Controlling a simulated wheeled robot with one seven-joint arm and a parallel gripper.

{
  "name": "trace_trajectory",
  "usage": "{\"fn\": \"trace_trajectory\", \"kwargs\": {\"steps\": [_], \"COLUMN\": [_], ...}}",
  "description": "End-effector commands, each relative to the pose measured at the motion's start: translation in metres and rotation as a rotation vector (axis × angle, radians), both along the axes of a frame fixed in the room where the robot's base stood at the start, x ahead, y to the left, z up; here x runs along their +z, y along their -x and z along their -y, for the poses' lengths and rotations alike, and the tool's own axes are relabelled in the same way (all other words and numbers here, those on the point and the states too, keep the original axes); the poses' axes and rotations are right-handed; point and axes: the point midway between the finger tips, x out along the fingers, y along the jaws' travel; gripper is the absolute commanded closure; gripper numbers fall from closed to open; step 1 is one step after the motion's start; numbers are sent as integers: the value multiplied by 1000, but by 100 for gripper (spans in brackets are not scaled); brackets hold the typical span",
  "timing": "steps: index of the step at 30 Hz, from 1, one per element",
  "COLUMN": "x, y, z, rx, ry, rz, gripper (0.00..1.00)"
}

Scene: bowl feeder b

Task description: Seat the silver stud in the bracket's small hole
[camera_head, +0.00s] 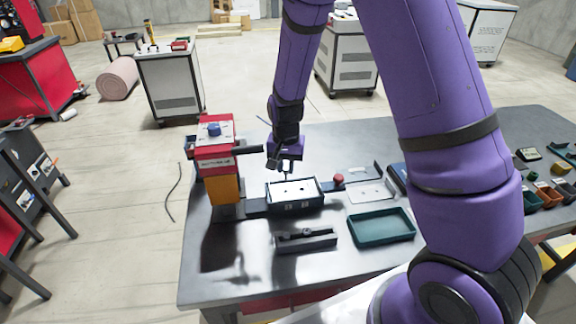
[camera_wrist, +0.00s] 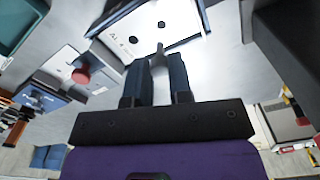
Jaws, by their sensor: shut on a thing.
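My gripper (camera_head: 287,174) hangs over the white bracket plate (camera_head: 296,188), which lies in a dark box-like fixture (camera_head: 296,206). In the wrist view my gripper (camera_wrist: 158,62) is shut on the silver stud (camera_wrist: 159,50), a small grey pin sticking out past the fingertips. The bracket (camera_wrist: 180,22) shows two dark round holes there, one left of the stud and one beyond its tip. The stud's tip overlaps the plate's edge in the picture. Whether it touches the plate is unclear.
A red and yellow press-like machine (camera_head: 216,165) stands left of the fixture. A red knob (camera_head: 338,180) sits just right of it. A teal tray (camera_head: 381,227) and a dark grey block (camera_head: 306,241) lie in front. Small bins (camera_head: 546,195) stand at the right. The table's front left is bare.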

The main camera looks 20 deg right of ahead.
Motion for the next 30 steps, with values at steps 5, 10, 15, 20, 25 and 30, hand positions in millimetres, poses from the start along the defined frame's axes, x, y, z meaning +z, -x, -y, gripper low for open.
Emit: {"fn": "trace_trajectory", "kwargs": {"steps": [5, 10, 15, 20, 25, 30], "x": [1, 1, 0, -7, -19, -34], "y": [1, 1, 1, 2, 2, 1], "z": [-1, -1, -1, -1, -1, -1], "rx": [-9, -8, -8, -7, -8, -9], "ry": [0, 0, -1, -1, -1, 0], "rz": [0, -1, 0, -2, -2, -1], "gripper": [100, 100, 100, 100, 100, 100]}}
